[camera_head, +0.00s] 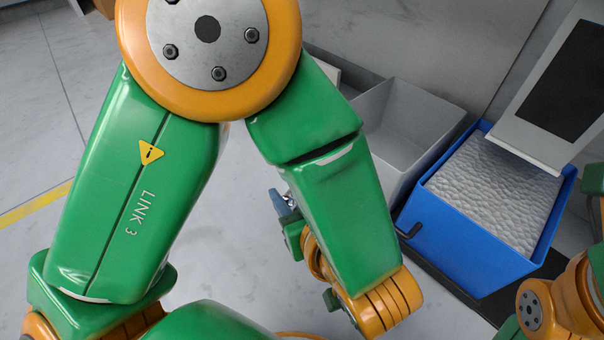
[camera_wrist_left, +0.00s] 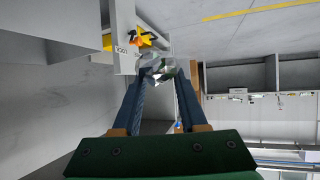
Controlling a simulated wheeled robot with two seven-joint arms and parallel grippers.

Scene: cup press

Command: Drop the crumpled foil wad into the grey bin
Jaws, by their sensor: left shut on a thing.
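The crumpled foil wad (camera_wrist_left: 157,68), silvery and shiny, is between the fingertips of my left gripper (camera_wrist_left: 158,76) in the left wrist view. The gripper is shut on it. In the head view only a small part of my left gripper (camera_head: 281,203) shows beside my green forearm, and I cannot make out the wad there. The grey bin (camera_head: 437,141) is open-topped and stands at the right of centre, partly behind my arm. Its visible inside looks empty. The gripper is to the left of the bin and apart from it. My right gripper is out of view.
A blue bin (camera_head: 462,238) full of white bumpy material stands right of the grey bin. A pale panel with a dark screen (camera_head: 568,75) overhangs it. Open floor lies left.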

